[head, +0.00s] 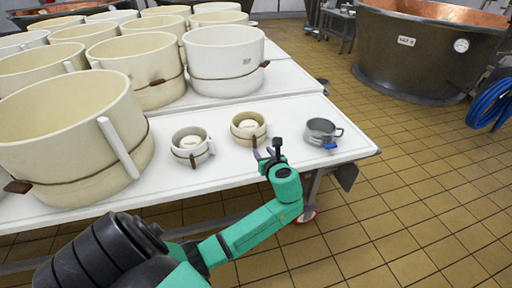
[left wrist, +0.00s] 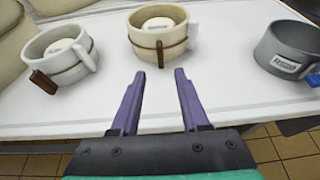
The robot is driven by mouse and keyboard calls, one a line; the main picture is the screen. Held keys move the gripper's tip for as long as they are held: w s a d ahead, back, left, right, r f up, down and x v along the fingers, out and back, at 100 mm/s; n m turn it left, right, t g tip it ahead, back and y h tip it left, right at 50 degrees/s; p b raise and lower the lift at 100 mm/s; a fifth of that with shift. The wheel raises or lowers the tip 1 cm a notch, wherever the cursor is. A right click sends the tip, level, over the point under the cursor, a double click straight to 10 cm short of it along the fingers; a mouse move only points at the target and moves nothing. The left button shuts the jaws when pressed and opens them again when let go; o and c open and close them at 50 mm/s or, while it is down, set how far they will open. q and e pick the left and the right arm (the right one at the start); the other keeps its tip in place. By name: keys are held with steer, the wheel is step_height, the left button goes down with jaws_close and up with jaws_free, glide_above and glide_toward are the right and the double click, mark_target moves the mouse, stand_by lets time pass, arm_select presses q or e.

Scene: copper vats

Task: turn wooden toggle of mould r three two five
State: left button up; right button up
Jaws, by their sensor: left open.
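A small cream mould (head: 242,140) stands on the white table in front of my left gripper (head: 265,154). In the left wrist view, this cream mould (left wrist: 140,42) has a brown wooden toggle (left wrist: 160,54) upright on its near side. My left gripper (left wrist: 159,74) is open and empty, its purple fingers pointing at the toggle with a gap before it. A small white mould (head: 185,141) with a brown toggle (left wrist: 43,81) stands to the left. A grey mould (head: 318,131) with a blue toggle (head: 331,146) stands to the right. I cannot read which is r three two five.
Large cream moulds (head: 225,65) with straps fill the white table (head: 290,110) behind and left. A copper-lined vat (head: 420,55) stands back right, with a blue hose (head: 488,103) near it. The tiled floor on the right is free.

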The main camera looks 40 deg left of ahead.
mark_target(255, 142)
arm_select(q)
steer(key=b+x, duration=0.3)
steer(key=x, duration=0.8)
steer(key=shift+f, duration=0.2)
jaws_close()
arm_select(e)
steer(key=w+a+r, duration=0.2)
steer(key=w+r, duration=0.1)
steer(key=r, duration=0.4)
steer(key=shift+w+r, duration=0.3)
steer(key=shift+r, duration=0.05)
